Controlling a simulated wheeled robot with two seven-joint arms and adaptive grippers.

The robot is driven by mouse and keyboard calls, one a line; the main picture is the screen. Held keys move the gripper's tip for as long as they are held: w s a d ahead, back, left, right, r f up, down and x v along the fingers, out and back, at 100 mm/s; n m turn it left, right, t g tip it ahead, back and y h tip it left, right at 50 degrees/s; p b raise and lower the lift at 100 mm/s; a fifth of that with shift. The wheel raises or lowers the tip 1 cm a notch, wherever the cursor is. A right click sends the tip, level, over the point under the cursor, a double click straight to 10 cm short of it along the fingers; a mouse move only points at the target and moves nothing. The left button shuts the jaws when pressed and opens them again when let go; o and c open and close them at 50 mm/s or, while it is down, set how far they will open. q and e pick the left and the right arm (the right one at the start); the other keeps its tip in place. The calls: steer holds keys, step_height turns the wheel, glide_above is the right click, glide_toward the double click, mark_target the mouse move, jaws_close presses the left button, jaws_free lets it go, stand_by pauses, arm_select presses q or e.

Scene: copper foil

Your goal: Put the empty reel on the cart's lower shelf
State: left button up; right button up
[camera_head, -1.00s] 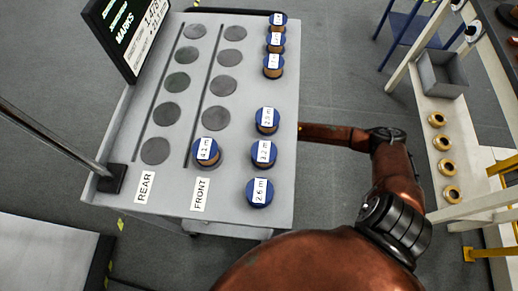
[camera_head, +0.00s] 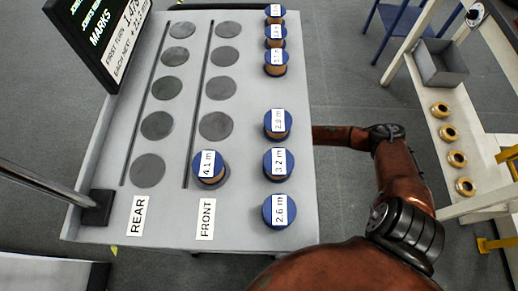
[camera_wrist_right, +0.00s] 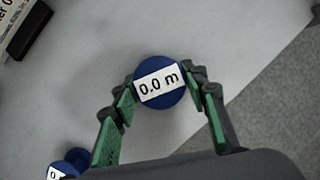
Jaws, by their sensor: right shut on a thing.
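The empty reel (camera_wrist_right: 158,97), blue with a white "0.0 m" label, shows in the right wrist view. My right gripper (camera_wrist_right: 161,88) has its green-padded fingers on both sides of it and is shut on it. A grey surface (camera_wrist_right: 120,40) lies below; I cannot tell whether the reel touches it. In the head view the cart's grey top (camera_head: 255,222) fills the middle. My right arm reaches in behind its right edge, and the top hides the gripper and the lower shelf. My left gripper is in neither view.
Another blue reel (camera_wrist_right: 70,163) sits at the lower left in the wrist view. On the cart top, several labelled reels stand in a right column, and a "4.1 m" reel (camera_head: 209,167) stands in the front row. A grey bin (camera_head: 440,66) and copper rings are on the right bench.

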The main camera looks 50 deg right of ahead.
stand_by(0.3)
steer(key=o, duration=1.2)
steer(key=shift+f, duration=0.1)
steer(key=shift+c, duration=0.2)
